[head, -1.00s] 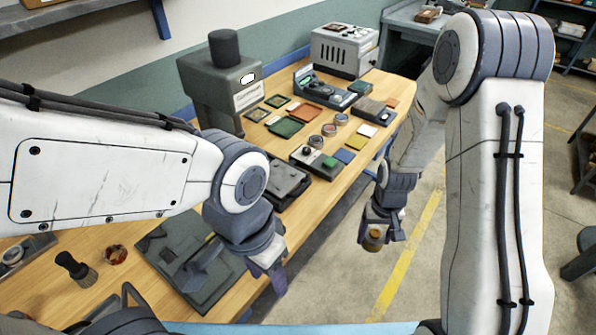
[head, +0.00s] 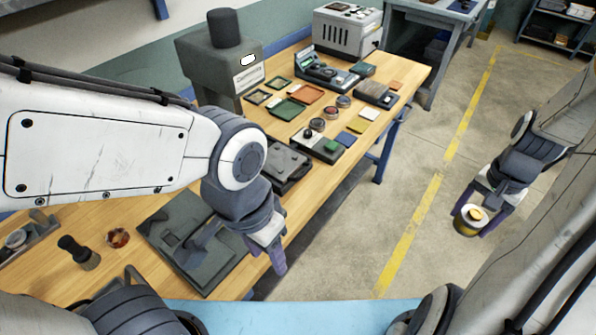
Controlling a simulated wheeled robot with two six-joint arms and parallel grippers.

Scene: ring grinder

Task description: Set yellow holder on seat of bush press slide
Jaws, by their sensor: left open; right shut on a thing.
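The yellow holder (head: 467,221), a short round piece with a yellow top and darker rim, is held between the fingers of my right gripper (head: 480,225). My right gripper is shut on it, over the floor to the right of the bench. My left gripper (head: 277,262) points down near the bench's front edge and is open, with nothing seen in it. A dark grey flat fixture (head: 190,250) with a raised arm lies just left of it, and a tall grey press (head: 215,72) stands at the back. I cannot tell which part is the bush press slide's seat.
The wooden bench (head: 330,180) carries several coloured trays, small round tins (head: 317,124), a grey box unit (head: 347,32) and a dark grey plate device (head: 288,165). The floor right of the bench is open.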

